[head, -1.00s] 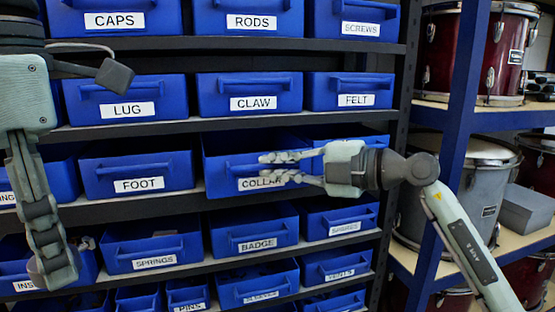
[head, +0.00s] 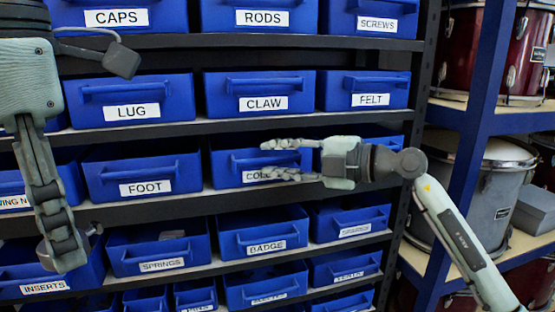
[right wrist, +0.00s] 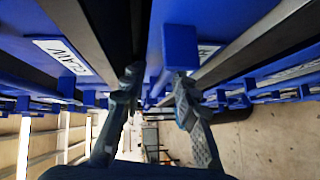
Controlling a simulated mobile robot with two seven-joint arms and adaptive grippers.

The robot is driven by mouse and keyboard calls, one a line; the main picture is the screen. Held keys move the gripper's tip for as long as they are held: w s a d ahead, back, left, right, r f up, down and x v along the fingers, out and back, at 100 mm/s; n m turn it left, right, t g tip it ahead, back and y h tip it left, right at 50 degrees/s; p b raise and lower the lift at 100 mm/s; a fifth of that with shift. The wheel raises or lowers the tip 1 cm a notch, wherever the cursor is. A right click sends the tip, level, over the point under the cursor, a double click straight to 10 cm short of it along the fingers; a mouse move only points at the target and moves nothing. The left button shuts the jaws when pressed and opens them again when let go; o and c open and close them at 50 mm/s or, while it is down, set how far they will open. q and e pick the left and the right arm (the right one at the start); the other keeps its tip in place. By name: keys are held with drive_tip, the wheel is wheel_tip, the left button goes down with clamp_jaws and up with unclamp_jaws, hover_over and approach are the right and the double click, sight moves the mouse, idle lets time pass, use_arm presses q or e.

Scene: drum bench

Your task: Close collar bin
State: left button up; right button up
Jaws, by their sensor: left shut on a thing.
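The blue collar bin (head: 228,168) is on the third shelf from the top in the head view, with its front roughly in line with its neighbours. My right gripper (head: 268,160) is in front of it, with fingers apart, covering part of the handle and label. I cannot tell whether it touches the bin. In the right wrist view the right fingers (right wrist: 157,92) are also apart, close to a blue bin part (right wrist: 180,48). My left gripper (head: 55,255) points down at the lower left, shut on a small grey round thing (head: 44,252) that is mostly hidden.
The foot bin (head: 128,167) is left of the collar bin, the claw bin (head: 258,88) above and the badge bin (head: 235,232) below. A blue upright post (head: 474,130) and a shelf of drums (head: 490,195) stand to the right, near my right arm.

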drive_tip(key=shift+s+d, duration=0.1)
drive_tip(key=v, duration=1.2)
use_arm(q)
drive_tip(key=shift+s, duration=0.1)
